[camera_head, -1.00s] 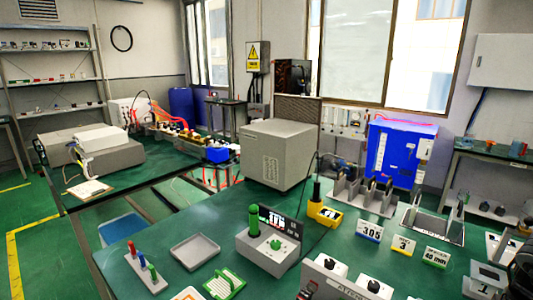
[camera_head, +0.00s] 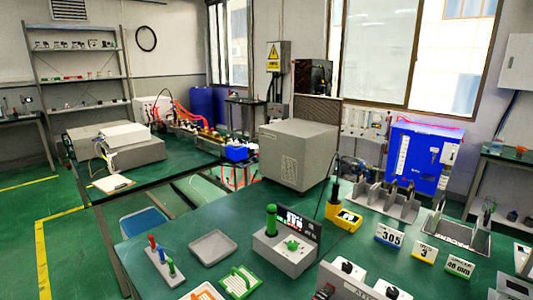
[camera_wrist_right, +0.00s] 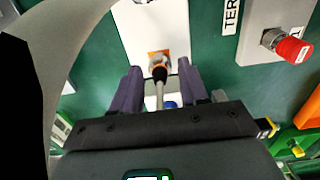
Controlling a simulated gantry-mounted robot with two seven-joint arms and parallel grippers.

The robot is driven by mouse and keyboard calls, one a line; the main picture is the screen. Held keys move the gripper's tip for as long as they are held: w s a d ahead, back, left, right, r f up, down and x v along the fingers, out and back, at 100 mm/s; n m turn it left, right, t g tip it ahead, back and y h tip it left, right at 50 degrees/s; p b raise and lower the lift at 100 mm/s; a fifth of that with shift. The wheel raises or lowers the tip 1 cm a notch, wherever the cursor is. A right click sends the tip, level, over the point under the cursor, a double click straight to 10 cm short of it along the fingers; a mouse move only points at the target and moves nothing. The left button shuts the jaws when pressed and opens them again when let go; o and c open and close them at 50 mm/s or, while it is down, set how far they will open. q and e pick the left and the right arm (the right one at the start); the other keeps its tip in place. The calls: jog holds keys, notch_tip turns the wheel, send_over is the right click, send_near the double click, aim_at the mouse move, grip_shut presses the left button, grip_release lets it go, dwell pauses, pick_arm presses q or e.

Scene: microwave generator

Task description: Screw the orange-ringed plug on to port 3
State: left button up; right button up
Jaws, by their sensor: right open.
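In the right wrist view, my right gripper (camera_wrist_right: 159,70) has two dark purple fingers set apart, one on each side of a thin grey stem. An orange-ringed plug (camera_wrist_right: 158,57) with a black collar lies just beyond the fingertips, against a white plate (camera_wrist_right: 150,25). The fingers do not appear to press on it. I cannot tell whether the plug is seated in anything. Port 3 cannot be made out. A sign with a 3 (camera_head: 424,252) stands on the bench in the head view. Neither gripper shows in the head view.
A red knob (camera_wrist_right: 293,50) on a grey box is at the right of the wrist view. In the head view, a grey tray (camera_head: 213,247), a grey box with a green handle (camera_head: 285,248), a yellow device (camera_head: 343,218) and a slotted grey rack (camera_head: 385,205) stand on the green bench.

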grip_shut()
jog(key=shift+r, duration=0.25)
jog(key=shift+r+p, duration=0.75)
jog(key=shift+r, duration=0.05)
jog(key=shift+r+p, duration=0.95)
jog(key=shift+r, duration=0.4)
jog(key=shift+r+p, duration=0.45)
jog(key=shift+r, duration=0.2)
